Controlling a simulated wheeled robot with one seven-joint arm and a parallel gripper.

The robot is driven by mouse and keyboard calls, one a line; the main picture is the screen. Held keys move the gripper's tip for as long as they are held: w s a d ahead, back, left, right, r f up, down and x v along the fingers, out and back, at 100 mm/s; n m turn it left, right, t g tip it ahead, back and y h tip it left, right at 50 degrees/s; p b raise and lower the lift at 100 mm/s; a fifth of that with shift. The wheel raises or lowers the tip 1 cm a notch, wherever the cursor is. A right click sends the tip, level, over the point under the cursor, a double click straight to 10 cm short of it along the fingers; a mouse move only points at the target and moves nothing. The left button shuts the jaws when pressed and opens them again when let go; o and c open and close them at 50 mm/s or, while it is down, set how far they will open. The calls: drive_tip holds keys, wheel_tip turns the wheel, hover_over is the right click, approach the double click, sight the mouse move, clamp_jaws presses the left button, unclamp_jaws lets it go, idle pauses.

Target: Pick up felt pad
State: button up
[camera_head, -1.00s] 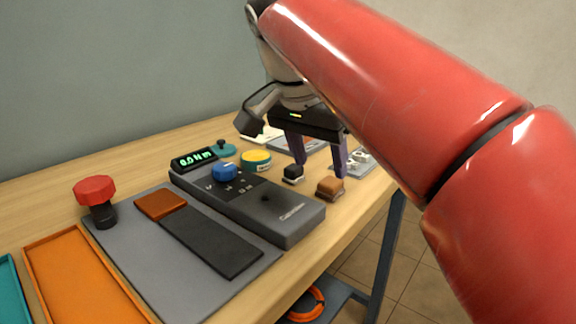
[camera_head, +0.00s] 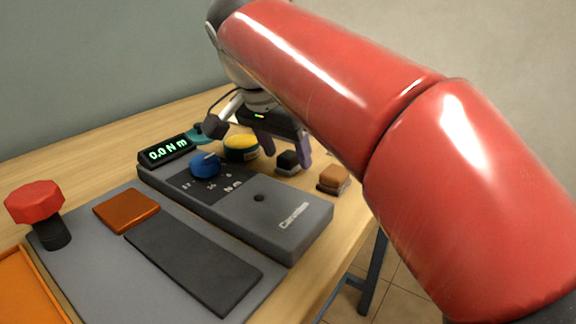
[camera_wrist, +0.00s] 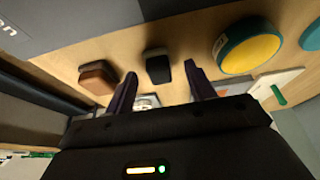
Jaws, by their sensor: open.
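No label marks the felt pad, so I cannot tell for certain which thing it is. A small black block (camera_head: 288,161) with a grey lower part stands on the bench. In the wrist view the black block (camera_wrist: 157,66) appears between my fingertips, apart from both. A brown-topped block (camera_head: 334,177) with a dark base stands right of it; the wrist view shows that brown block (camera_wrist: 98,76) left of my fingers. My gripper (camera_head: 284,156) is open and empty, pointing down near the black block. Its height above the bench is hard to judge.
A yellow and teal round tin (camera_head: 240,148) stands close left of the black block. A grey device (camera_head: 285,222) with a blue knob (camera_head: 205,165) lies in front. A lit display (camera_head: 167,150), a red knob (camera_head: 35,203) and a grey mat (camera_head: 95,275) are further left.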

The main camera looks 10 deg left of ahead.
sight(286, 155)
drive_tip(key=shift+w+d+f, duration=0.1)
drive_tip(key=shift+w+f, duration=0.05)
drive_tip(key=shift+f, duration=0.25)
drive_tip(key=shift+c, duration=0.3)
drive_tip(key=c, duration=1)
wheel_tip(286, 155, up, 10)
drive_tip(key=shift+r+p, duration=0.1)
drive_tip(key=shift+p, duration=0.9)
drive_tip(key=o, duration=0.3)
drive_tip(key=shift+c, duration=1.1)
